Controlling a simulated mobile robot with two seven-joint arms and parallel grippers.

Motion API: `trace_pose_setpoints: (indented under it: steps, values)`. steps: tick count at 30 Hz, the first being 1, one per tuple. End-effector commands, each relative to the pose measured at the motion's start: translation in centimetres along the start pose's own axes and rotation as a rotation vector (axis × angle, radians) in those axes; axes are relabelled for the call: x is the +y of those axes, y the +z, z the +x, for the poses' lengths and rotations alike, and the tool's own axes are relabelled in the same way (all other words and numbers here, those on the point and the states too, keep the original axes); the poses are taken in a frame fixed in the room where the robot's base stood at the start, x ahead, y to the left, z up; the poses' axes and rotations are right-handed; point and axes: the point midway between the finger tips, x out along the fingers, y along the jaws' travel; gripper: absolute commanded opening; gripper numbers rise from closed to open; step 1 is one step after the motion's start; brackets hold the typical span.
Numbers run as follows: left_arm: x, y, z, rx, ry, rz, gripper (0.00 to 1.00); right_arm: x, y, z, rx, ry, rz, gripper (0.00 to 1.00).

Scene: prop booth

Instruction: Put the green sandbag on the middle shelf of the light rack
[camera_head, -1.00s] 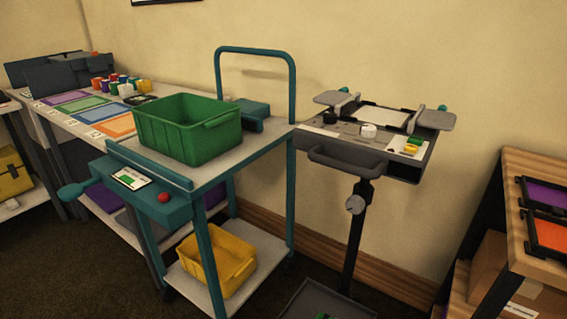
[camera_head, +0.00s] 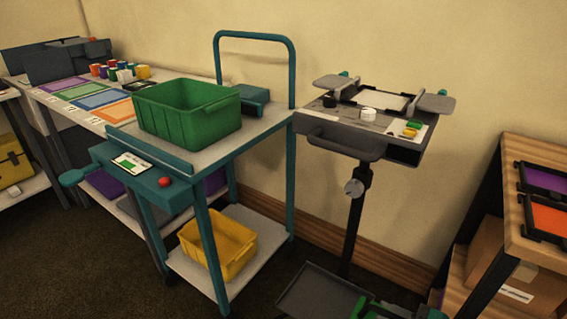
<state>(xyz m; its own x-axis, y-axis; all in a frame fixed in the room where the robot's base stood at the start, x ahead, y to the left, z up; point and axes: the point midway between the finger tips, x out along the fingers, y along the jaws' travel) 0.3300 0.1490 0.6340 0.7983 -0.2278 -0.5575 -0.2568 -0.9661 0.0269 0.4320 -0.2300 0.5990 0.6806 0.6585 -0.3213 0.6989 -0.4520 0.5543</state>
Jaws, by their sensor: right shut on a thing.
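My right gripper (camera_head: 392,312) shows only partly at the bottom edge, right of the stand's lower tray. It is shut on a green thing (camera_head: 366,305) that looks like the green sandbag; most of it is cut off by the frame. A wooden rack (camera_head: 540,152) with dark posts stands at the right edge. A purple and an orange panel in black frames lie on its top, and a cardboard box (camera_head: 535,262) sits on a shelf below. I cannot tell which shelf is the middle one. My left gripper is out of view.
A teal cart (camera_head: 240,145) carries a green crate (camera_head: 188,122), with a yellow bin (camera_head: 218,250) on its lower shelf. A grey stand (camera_head: 345,137) with a lower tray (camera_head: 318,290) is between cart and rack. A long table (camera_head: 40,100) stands at left. Dark floor lies in front.

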Motion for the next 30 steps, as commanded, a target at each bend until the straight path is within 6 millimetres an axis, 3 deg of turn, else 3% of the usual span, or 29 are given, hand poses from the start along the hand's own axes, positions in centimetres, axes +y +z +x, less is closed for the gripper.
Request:
trace_pose_setpoints:
  steps: [21,30]
  values:
    - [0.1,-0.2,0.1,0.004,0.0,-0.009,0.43,7.6,-6.6,0.4,-0.085,0.147,0.044,0.0]
    - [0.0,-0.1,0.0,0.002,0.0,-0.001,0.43,10.0,-8.3,-0.4,-0.139,0.214,0.078,0.0]
